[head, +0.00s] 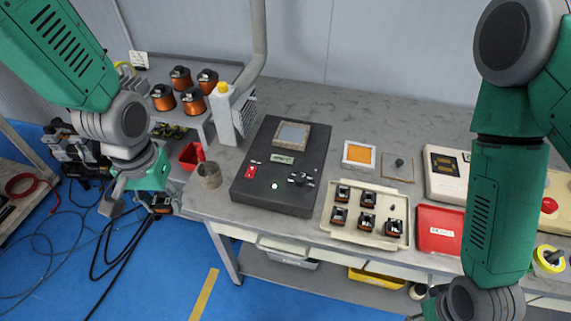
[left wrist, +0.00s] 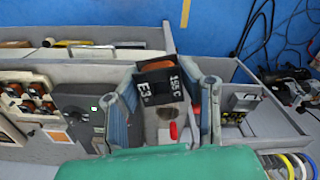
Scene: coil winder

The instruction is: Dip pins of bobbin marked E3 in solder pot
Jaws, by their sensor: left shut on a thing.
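The bobbin marked E3 (left wrist: 159,86), a dark block with white lettering and copper-coloured winding, sits between the fingers of my left gripper (left wrist: 168,104), which is shut on it. In the head view the left gripper (head: 138,205) holds the bobbin (head: 161,204) off the table's left edge, above the blue floor. Its pins cannot be made out. The solder pot (head: 257,192) is a dark box with a square grey bath (head: 292,135), a green light, a red switch and a knob. It stands right of the gripper, apart from it. The right gripper's fingers are out of view.
A small brown cup (head: 209,175) stands between gripper and pot. A beige tray (head: 338,232) with several bobbins lies right of the pot, beside a red tray (head: 437,229). A white post (head: 222,118) and copper spools (head: 193,101) stand behind left. My right arm hangs over the table's right.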

